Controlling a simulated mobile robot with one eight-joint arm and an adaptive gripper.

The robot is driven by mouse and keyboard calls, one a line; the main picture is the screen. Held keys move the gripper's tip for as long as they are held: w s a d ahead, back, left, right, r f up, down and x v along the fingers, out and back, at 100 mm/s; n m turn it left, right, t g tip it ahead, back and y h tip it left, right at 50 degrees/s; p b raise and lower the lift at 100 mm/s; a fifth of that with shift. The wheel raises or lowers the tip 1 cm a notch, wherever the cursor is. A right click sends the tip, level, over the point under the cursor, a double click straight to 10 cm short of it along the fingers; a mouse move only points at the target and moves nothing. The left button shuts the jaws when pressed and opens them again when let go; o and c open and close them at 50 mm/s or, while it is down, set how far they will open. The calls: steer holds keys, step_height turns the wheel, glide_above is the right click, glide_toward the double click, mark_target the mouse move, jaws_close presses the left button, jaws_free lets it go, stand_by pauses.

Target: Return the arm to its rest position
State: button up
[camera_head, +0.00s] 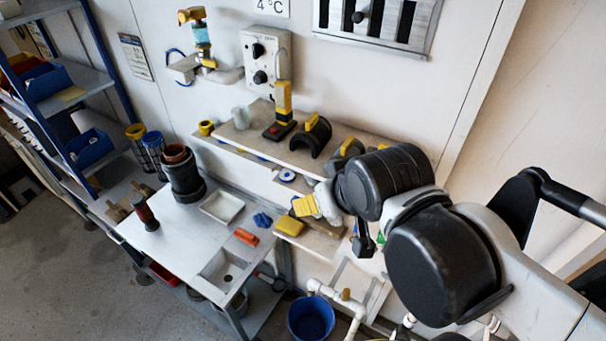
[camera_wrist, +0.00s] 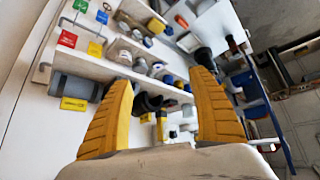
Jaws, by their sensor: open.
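My arm reaches in from the right side of the head view, bent at its large black joints. My gripper (camera_head: 309,204) is near the front of the wall shelf, above the bench, and only part of its yellow fingers shows there. In the wrist view, my gripper (camera_wrist: 165,100) has its two yellow ribbed fingers wide apart, with nothing between them. It looks toward the wall shelf (camera_wrist: 90,68) and the bench, which appear tilted. Whether the fingertips touch anything is not shown; they appear apart from the things beyond.
A white bench (camera_head: 165,222) holds a dark pot (camera_head: 183,178), a white tray (camera_head: 222,206) and an orange block (camera_head: 246,237). A wall shelf (camera_head: 266,147) carries several fittings. A blue bucket (camera_head: 311,318) stands below. A blue rack (camera_head: 60,150) is at left. The floor at lower left is clear.

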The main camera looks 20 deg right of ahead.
steer(key=shift+s+a+f+g, duration=0.3)
steer(key=shift+s+a+f, duration=0.05)
steer(key=shift+s+a, duration=0.2)
step_height(320, 180, down, 38)
steer(key=b, duration=3.8)
steer(key=shift+w, duration=0.1)
